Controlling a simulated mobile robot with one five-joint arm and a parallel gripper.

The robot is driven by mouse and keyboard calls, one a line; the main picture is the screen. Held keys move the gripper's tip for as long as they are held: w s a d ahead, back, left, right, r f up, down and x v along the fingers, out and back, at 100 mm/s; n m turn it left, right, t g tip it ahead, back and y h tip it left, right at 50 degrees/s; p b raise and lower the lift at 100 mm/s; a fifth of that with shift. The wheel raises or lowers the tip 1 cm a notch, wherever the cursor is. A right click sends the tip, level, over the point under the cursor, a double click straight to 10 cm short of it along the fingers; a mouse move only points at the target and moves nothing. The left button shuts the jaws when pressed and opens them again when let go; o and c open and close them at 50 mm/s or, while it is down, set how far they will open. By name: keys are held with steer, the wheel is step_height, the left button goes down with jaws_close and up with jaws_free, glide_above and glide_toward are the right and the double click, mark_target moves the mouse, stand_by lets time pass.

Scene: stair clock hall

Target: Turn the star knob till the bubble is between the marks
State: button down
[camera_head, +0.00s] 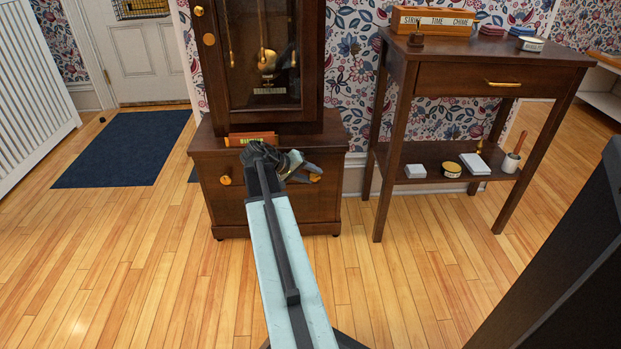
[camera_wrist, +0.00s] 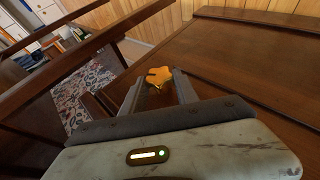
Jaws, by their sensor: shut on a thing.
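The orange star knob (camera_wrist: 159,75) sits between my gripper's (camera_wrist: 155,92) two fingers in the wrist view, and the fingers are shut on it. In the head view the gripper (camera_head: 308,171) reaches the right front of the clock's dark wooden base (camera_head: 275,205), where an orange bit of the knob (camera_head: 315,177) shows beside it. A second round orange knob (camera_head: 225,180) is at the base's left front. The level (camera_head: 250,139), with a green-yellow vial, lies on the ledge below the clock's glass door. Its bubble and marks are too small to make out.
A dark side table (camera_head: 445,75) stands to the right, with a wooden box (camera_head: 434,20) on top and small items on its lower shelf (camera_head: 400,158). A blue mat (camera_head: 125,148) lies before the white door. The wooden floor (camera_head: 170,270) in front is clear.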

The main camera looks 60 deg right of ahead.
stand_by(0.3)
steer(key=c, duration=0.9)
jaws_free()
steer(key=shift+c, duration=0.2)
steer(key=p+v, duration=0.4)
steer(key=v, duration=0.3)
steer(key=shift+a+r+p, duration=0.25)
steer(key=shift+p, duration=0.15)
steer(key=shift+w, duration=0.15)
